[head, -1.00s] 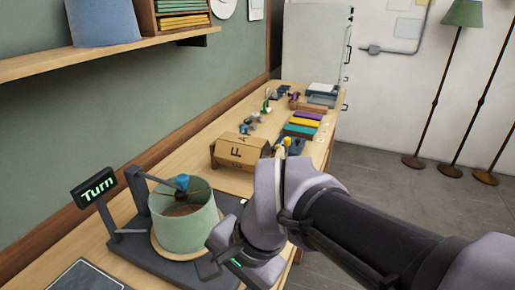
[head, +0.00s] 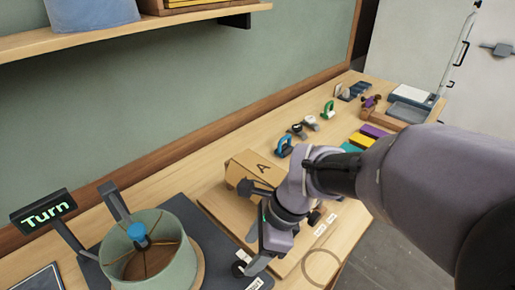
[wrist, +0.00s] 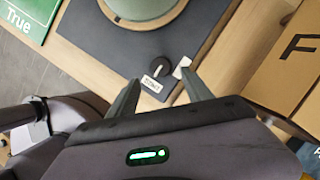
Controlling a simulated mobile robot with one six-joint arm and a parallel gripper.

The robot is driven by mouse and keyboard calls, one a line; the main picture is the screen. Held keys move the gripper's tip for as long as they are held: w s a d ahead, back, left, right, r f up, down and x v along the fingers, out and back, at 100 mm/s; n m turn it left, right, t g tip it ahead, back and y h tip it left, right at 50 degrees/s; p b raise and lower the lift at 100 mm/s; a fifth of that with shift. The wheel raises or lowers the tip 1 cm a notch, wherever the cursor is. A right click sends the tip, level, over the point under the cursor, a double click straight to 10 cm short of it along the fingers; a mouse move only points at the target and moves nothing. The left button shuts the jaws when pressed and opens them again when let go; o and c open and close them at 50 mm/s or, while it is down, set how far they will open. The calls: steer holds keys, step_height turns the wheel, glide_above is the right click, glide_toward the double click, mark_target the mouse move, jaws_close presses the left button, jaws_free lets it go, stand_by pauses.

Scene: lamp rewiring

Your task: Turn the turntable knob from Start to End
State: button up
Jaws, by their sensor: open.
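The turntable knob (wrist: 157,67) is small and black, with a pointer, at the corner of a dark base plate (wrist: 216,18). One white label (wrist: 151,84) lies beside the pointer and another label (wrist: 181,67) to its right; their words are too small to read surely. In the head view the knob (head: 239,268) is at the base plate's front corner. My gripper (wrist: 159,75) is open and empty; its fingertips are on either side of the knob in the wrist view. Contact cannot be told. A green lampshade (head: 172,272) stands on the turntable.
A lit "Turn" sign (head: 45,213) stands left of the shade. A cardboard box (head: 254,171) is close behind my gripper. Clips (head: 284,147) and coloured blocks (head: 362,141) lie farther back on the bench. A green "True" board (wrist: 27,14) shows in the wrist view.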

mark_target(240, 267)
steer(key=b+x, duration=0.2)
steer(key=x, duration=0.5)
steer(key=shift+f+b, duration=0.25)
steer(key=shift+b, duration=0.1)
steer(key=shift+c, duration=0.5)
steer(key=shift+r, duration=0.1)
jaws_close()
